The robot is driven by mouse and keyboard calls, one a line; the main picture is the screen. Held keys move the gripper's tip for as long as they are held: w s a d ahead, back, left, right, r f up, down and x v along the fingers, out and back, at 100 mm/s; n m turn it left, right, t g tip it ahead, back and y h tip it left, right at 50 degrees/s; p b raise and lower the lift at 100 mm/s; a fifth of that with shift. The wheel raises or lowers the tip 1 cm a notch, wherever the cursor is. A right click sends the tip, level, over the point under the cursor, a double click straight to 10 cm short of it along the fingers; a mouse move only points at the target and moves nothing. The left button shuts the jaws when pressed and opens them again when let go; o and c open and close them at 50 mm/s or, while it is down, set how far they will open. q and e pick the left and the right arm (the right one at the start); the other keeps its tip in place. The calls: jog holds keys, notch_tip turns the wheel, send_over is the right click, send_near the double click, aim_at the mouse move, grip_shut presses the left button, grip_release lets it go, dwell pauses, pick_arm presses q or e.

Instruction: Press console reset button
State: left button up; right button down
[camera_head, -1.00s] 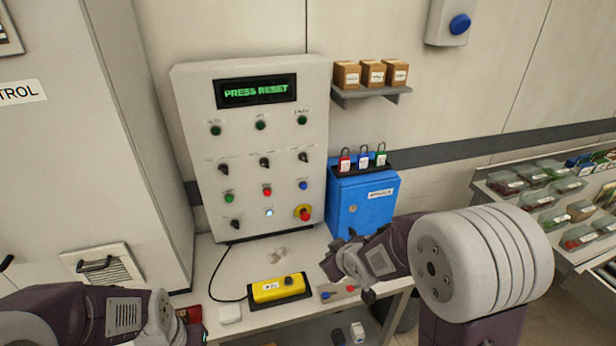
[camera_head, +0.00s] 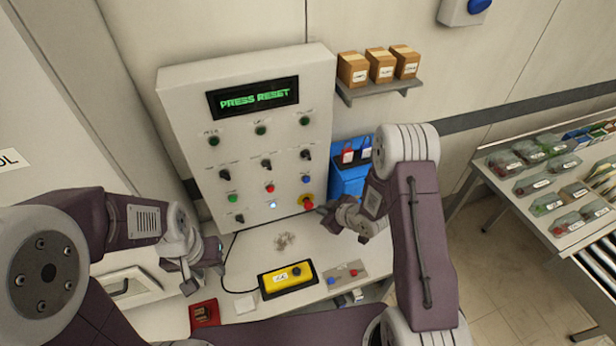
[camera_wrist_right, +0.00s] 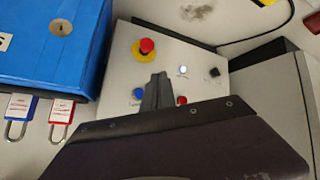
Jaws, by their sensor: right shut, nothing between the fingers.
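The grey console (camera_head: 315,90) stands upright against the wall, its display (camera_head: 254,97) reading "PRESS RESET". A lit white button (camera_head: 272,204) sits in its bottom row, left of a red mushroom button on a yellow collar (camera_head: 307,202). In the right wrist view the lit button (camera_wrist_right: 183,70) and mushroom button (camera_wrist_right: 147,47) both show uncovered. My right gripper (camera_head: 324,213) is shut and empty near the console's lower right corner; its fingertips (camera_wrist_right: 158,78) show apart from the lit button. My left gripper (camera_head: 205,275) hangs left of the console's foot; its jaws are unclear.
A blue lock box (camera_head: 342,182) with hanging padlocks stands right of the console, partly behind my right arm. A yellow pendant (camera_head: 288,278) and a small button plate (camera_head: 344,276) lie on the bench. A shelf (camera_head: 380,91) with boxes is above right.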

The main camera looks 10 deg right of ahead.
aim_at(307, 181)
pick_arm(q)
jog(key=shift+w+r+p, duration=0.25)
jog(key=shift+w+p, duration=0.2)
jog(key=shift+w, duration=0.15)
pick_arm(e)
jog(key=w+a, duration=0.2)
jog(key=w, duration=0.7)
jog(key=shift+w+f, duration=0.25)
jog(key=shift+w, duration=0.1)
pick_arm(q)
jog(key=shift+w+a, duration=0.1)
pick_arm(e)
jog(key=shift+w, duration=0.1)
dwell(0.9)
jog(key=shift+w, duration=0.35)
